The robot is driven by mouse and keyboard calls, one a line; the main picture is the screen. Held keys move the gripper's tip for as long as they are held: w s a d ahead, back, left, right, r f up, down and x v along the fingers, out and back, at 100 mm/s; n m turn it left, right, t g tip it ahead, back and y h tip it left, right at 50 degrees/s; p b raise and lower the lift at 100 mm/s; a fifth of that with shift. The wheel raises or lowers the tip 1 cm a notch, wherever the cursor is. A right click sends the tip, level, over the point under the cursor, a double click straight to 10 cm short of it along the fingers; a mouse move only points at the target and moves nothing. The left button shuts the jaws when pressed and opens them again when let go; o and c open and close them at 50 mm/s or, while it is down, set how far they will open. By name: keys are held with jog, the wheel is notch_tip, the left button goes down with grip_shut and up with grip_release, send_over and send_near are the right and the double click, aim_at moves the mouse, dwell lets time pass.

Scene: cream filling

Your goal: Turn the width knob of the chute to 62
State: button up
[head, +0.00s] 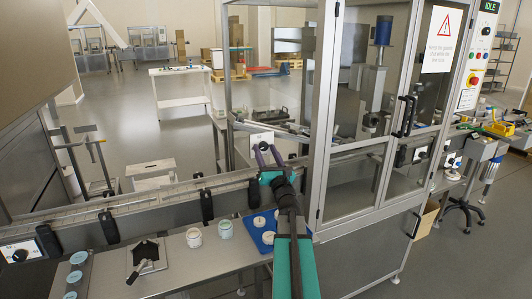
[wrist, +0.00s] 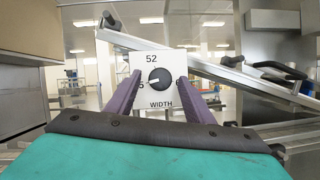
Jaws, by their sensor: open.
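The width knob (wrist: 160,78) is a round black dial with a light pointer on a white plate (wrist: 150,100). The plate reads "WIDTH" below the knob and "52" above it; another number at its left edge is partly hidden by a finger. The pointer is directed to the left. My gripper (wrist: 158,85) is open, with one purple finger on each side of the knob in the wrist view. I cannot tell whether the fingers touch it. In the head view my gripper (head: 265,150) is in front of the white plate (head: 262,139), and the knob is largely hidden.
A conveyor (head: 150,198) with black clamps runs below the gripper. A glass-doored machine frame (head: 325,110) stands close on the right. White jars (head: 194,237) and a blue tray (head: 262,238) sit on the front bench. A slanted metal rail (wrist: 230,75) passes behind the plate.

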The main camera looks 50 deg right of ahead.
jog(key=c, duration=1)
jog(key=shift+c, duration=0.2)
